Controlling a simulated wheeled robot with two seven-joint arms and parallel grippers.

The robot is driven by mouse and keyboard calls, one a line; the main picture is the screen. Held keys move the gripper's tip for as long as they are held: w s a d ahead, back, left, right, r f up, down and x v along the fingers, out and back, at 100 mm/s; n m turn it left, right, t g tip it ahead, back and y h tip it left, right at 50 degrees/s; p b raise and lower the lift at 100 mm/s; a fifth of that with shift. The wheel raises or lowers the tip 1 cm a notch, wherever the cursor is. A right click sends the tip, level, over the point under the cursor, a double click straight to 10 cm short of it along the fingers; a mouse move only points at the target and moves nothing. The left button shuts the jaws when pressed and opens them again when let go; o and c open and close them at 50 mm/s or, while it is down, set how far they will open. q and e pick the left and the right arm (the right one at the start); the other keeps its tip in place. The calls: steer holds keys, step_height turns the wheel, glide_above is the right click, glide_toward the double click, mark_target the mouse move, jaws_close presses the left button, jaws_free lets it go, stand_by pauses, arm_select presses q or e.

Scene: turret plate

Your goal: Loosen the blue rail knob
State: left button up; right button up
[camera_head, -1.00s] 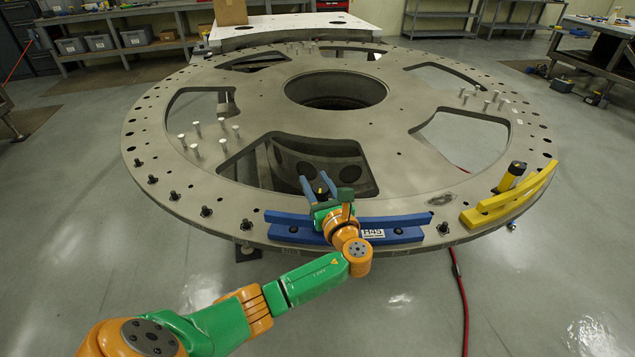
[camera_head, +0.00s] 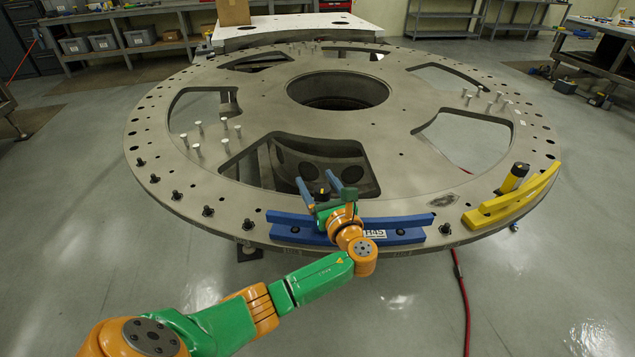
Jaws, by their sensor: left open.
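The blue rail (camera_head: 402,219) lies along the near edge of the turret plate (camera_head: 395,180), with a white "R45" label on its front. A dark knob top with a small yellow mark (camera_head: 321,193) shows just behind the rail. Its lower part is hidden by my gripper. My left gripper (camera_head: 319,183) comes in from the front, over the rail. Its two blue fingers are open, one on each side of the knob top, with visible gaps. The wrist hides the middle of the rail. My right gripper is not in view.
A yellow rail (camera_head: 497,208) with a yellow, black-topped knob (camera_head: 514,177) sits to the right on the plate. Several dark bolts line the plate's left rim. Large cutouts open behind the gripper. A red hose (camera_head: 463,300) hangs to the floor.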

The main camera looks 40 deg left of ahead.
mark_target(326, 197)
arm_select(q)
steer(key=v, duration=0.7)
steer(key=shift+s+d+b, duration=0.1)
steer(key=shift+b, duration=0.3)
steer(key=shift+f, duration=0.1)
